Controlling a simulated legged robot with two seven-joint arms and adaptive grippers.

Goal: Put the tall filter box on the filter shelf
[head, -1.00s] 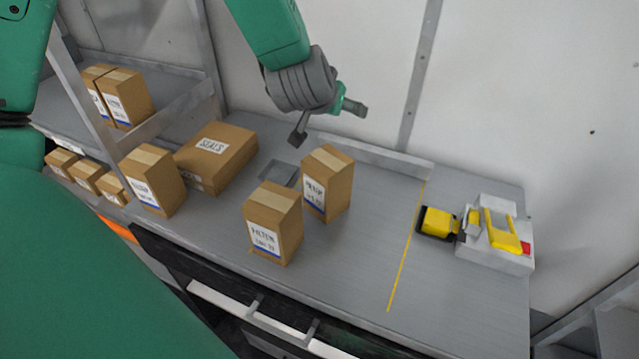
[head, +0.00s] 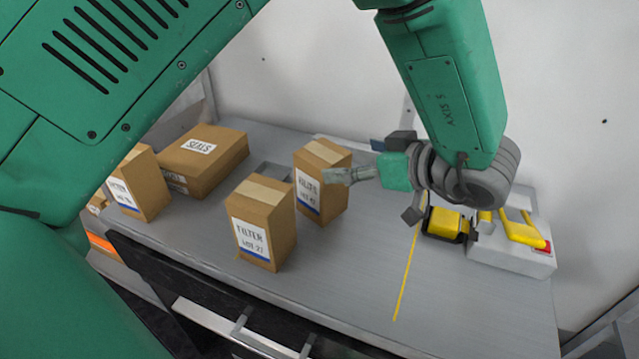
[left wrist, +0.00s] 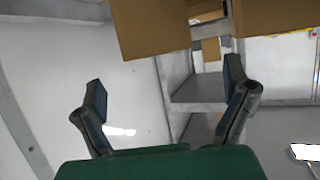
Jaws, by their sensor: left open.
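Three upright brown filter cartons stand on the grey bench in the head view: a front one (head: 265,225) labelled FILTER, one behind it to the right (head: 328,190), and one at the left (head: 145,185). I cannot tell for sure which is the tall one. My left gripper (head: 357,161) is open and empty, beside the rear-right carton's right side. One finger overlaps that carton's edge in the picture; contact is unclear. In the left wrist view, the spread fingers (left wrist: 165,90) have cartons (left wrist: 150,28) beyond them at the top. The filter shelf is hidden in the head view.
A flat SEALS carton (head: 205,160) lies at the back left. A yellow and grey device (head: 510,240) stands at the right, beyond a yellow line (head: 406,275). The bench between the front carton and the line is clear. My green arm covers the left side.

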